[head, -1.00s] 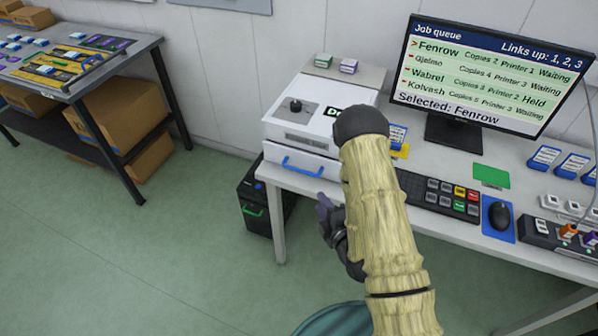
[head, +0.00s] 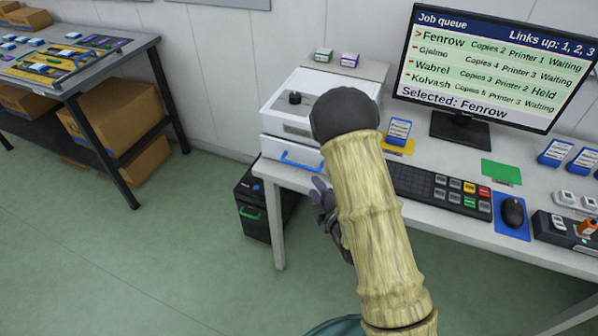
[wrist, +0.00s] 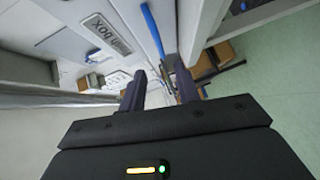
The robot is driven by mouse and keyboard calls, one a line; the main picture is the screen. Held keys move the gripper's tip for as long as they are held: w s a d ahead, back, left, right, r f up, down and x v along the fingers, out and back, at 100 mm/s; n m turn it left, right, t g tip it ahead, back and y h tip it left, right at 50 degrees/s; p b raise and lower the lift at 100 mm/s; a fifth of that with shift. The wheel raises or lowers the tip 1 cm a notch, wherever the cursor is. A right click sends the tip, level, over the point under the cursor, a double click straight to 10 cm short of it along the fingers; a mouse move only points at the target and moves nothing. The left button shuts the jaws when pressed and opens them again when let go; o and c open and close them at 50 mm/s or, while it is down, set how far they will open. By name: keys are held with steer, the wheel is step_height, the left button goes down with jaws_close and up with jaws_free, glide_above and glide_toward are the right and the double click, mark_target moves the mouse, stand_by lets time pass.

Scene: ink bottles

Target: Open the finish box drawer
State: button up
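The finish box is a white unit (head: 290,108) on the desk's left end, with a dark knob on top. Its drawer front carries a blue bar handle (head: 300,163) and looks shut. My gripper (head: 319,186) is just below and right of the handle in the head view, partly hidden by my arm. In the wrist view my gripper (wrist: 160,70) has its two fingers apart with nothing visible between them, and I cannot see contact with the handle.
A black bin-like unit (head: 262,205) with a green handle stands under the desk's left end. The desk leg (head: 278,235) is near my gripper. A keyboard (head: 425,187), mouse (head: 513,212) and monitor (head: 480,65) are to the right. The floor at left is clear.

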mark_target(299, 166)
steer(key=shift+w+a+f+b, duration=0.15)
steer(key=shift+w+f+b, duration=0.1)
steer(key=shift+b, duration=1)
steer(key=x, duration=0.5)
steer(key=p+x, duration=0.1)
steer(key=x, duration=0.5)
steer(key=shift+w+a+r, duration=0.1)
steer(key=shift+w+r, duration=0.05)
steer(key=shift+w, duration=0.15)
steer(key=shift+c, duration=0.3)
jaws_close()
